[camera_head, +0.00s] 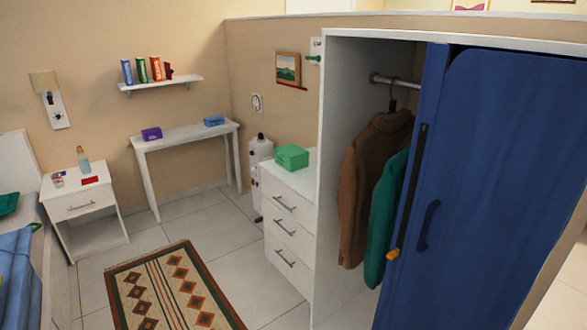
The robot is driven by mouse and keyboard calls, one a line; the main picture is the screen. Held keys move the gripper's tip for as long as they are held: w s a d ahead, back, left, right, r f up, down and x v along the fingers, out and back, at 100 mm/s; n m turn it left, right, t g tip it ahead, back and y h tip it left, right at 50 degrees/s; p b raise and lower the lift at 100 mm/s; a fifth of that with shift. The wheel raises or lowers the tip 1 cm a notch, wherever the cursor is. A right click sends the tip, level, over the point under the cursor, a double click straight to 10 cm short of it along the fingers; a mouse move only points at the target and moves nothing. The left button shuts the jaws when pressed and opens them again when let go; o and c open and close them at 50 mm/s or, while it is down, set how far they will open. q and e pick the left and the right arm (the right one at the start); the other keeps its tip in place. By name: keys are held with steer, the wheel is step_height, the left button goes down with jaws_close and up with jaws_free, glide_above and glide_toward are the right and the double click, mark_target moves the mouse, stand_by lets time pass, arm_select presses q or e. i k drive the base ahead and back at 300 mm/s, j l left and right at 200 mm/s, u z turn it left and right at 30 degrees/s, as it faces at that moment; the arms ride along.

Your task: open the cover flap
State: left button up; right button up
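I cannot tell for certain which part is the cover flap. A small white plate with a dark round centre (257,102) is on the back wall above the white cylinder. A white panel with a green knob (316,57) is on the wall beside the wardrobe, partly hidden by the wardrobe's side. The wardrobe's blue door (500,170) fills the right side, with a dark blue curved handle (428,226) and a dark strip with an orange end (393,254) near its edge. Neither of my grippers is in view.
The wardrobe (333,130) stands open on a brown jacket (368,180) and a green garment. A drawer unit (290,215) carries a green box (291,157). A side table (185,134), nightstand (84,208) and bed stand left. A patterned rug (172,290) covers open floor.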

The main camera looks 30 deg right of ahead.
mark_target(505, 171)
steer(key=z, duration=1.2)
